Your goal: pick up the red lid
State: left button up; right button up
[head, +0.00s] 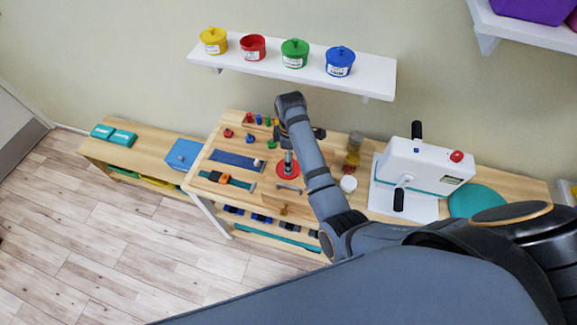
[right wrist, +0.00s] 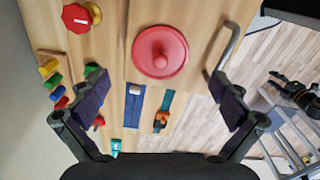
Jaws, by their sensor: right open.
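The red lid (head: 287,172) is a round disc lying flat on the wooden board on the bench. In the right wrist view the red lid (right wrist: 160,52) shows whole, with a round red knob in its middle. My right gripper (right wrist: 163,100) is open and empty, its two fingers spread wide. The lid lies beyond the fingertips in that view, not between them. In the head view my right gripper (head: 287,148) hangs over the board at the lid, partly covering it. My left gripper is not in view.
A metal handle (right wrist: 228,45) stands close beside the lid, and a red knob on a brass fitting (right wrist: 78,18) lies on its other side. Coloured pegs (right wrist: 50,75) and fabric strips (right wrist: 135,105) are nearby. On the wall shelf (head: 375,78), the red pot (head: 253,48) is open-topped among lidded pots.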

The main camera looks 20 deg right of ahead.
jog(key=shift+w+f, duration=0.1)
jog(key=shift+f, duration=0.05)
notch_tip(320, 180, down, 4)
jog(key=shift+a+f+p, duration=0.15)
jog(key=shift+f+p, duration=0.05)
jog(key=shift+p, duration=0.9)
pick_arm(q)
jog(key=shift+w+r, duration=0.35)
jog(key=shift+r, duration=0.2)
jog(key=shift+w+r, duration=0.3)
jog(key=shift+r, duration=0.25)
pick_arm(e)
jog(key=shift+f, duration=0.35)
jog(key=c, duration=1)
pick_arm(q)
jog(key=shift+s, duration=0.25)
pick_arm(e)
jog(key=shift+s, duration=0.35)
jog(key=c, duration=0.5)
